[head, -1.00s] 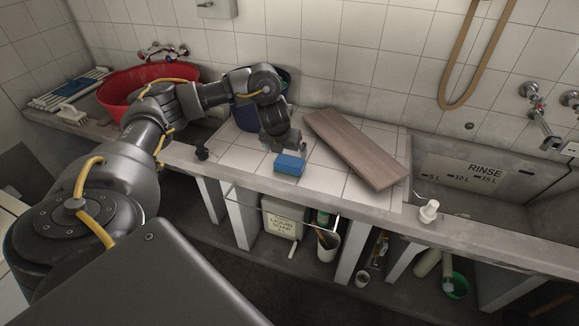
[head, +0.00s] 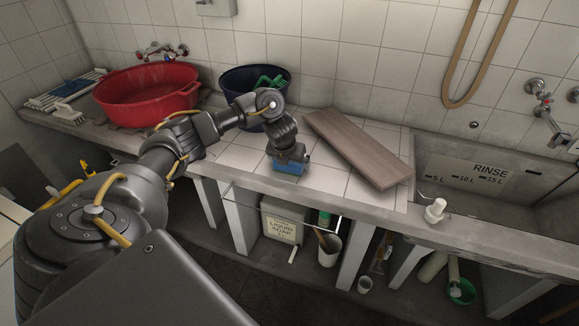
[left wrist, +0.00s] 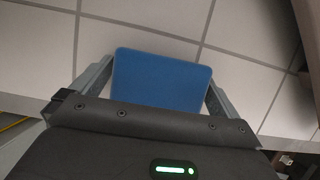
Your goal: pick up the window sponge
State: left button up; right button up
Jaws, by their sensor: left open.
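The window sponge is a blue block (head: 289,167) lying on the white tiled counter near its front edge. My left gripper (head: 289,158) is right above it in the head view and covers its upper part. In the left wrist view the blue sponge (left wrist: 160,78) lies between the two spread fingers of my left gripper (left wrist: 158,88), with one finger along each side. The fingers are open; whether they touch the sponge I cannot tell. My right gripper is not in view.
A wooden board (head: 358,148) lies on the counter right of the sponge. A dark blue tub (head: 236,82) and a red basin (head: 150,92) stand behind and left. A sink (head: 480,185) is at the right.

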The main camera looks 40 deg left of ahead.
pick_arm(q)
jog(key=shift+c, duration=0.4)
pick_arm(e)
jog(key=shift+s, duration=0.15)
pick_arm(q)
jog(key=c, duration=0.6)
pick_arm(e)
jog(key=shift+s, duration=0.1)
pick_arm(q)
jog(key=shift+r, duration=0.15)
jog(key=shift+r, duration=0.3)
notch_tip(320, 180, up, 3)
jog(key=shift+w+p, duration=0.1)
jog(key=shift+p, duration=0.6)
jog(key=s+d+r+p, duration=0.7)
jog(key=s+d+r, duration=0.2)
jog(key=s, duration=0.2)
jog(key=shift+p, duration=0.4)
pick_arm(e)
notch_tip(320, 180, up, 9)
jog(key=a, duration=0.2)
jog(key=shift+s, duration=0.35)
